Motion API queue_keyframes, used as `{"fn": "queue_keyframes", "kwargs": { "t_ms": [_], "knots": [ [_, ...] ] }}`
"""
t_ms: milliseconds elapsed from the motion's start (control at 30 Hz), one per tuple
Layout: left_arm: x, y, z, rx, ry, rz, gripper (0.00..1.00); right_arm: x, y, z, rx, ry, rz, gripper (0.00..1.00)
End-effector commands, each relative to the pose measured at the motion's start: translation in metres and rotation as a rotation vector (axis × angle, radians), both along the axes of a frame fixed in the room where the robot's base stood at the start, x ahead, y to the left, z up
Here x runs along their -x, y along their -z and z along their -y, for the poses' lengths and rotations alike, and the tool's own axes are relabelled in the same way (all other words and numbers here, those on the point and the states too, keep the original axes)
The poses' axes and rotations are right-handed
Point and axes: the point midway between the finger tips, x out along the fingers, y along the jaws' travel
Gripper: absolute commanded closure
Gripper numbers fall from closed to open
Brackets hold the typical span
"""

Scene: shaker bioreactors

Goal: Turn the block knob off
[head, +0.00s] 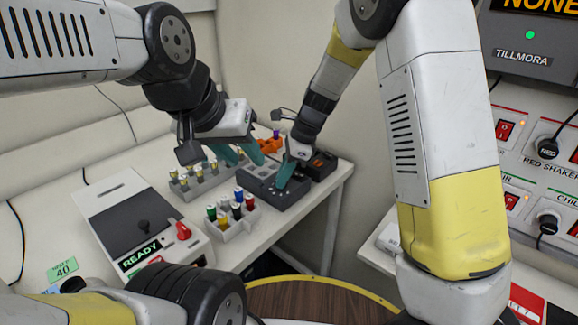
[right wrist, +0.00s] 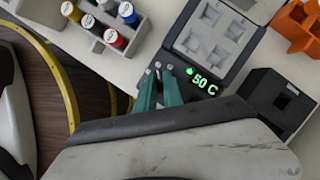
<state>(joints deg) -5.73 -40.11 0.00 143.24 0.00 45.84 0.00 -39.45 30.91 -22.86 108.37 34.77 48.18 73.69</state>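The heat block (head: 262,183) is a dark grey unit with a lighter well plate on the bench. In the right wrist view the block (right wrist: 225,78) shows a lit green "50 C" readout (right wrist: 201,82). My right gripper (head: 283,182) reaches down to the block's front face, beside the readout. In the right wrist view its teal fingers (right wrist: 158,72) are close together with a narrow gap. Small pale spots show at their tips; I cannot tell whether the block knob is between them. My left gripper (head: 242,155) is open and empty above the bench, left of the block.
A rack of coloured-cap vials (head: 232,215) stands left of the block, with another vial rack (head: 197,178) behind. An orange holder (head: 270,145) and a black box (head: 321,165) are close by. A device reading READY (head: 145,225) with a red knob stands at left.

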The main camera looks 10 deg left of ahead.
Motion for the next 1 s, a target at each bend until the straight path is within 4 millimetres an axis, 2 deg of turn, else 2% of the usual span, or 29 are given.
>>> {"fn": "queue_keyframes", "kwargs": {
  "t_ms": [533, 767, 1000],
  "knots": [
    [0.0000, 0.0000, 0.0000, 0.000, 0.000, 0.000, 0.64, -0.0008, -0.0003, -0.0001, -0.001, -0.063, 0.000, 1.00],
    [0.0000, 0.0000, 0.0000, 0.000, 0.000, 0.000, 0.64, -0.0024, -0.0001, -0.0001, -0.001, -0.217, 0.000, 1.00],
    [0.0000, 0.0000, 0.0000, 0.000, 0.000, 0.000, 0.64, -0.0039, -0.0002, -0.0007, 0.000, -0.440, 0.001, 1.00]
  ]
}}
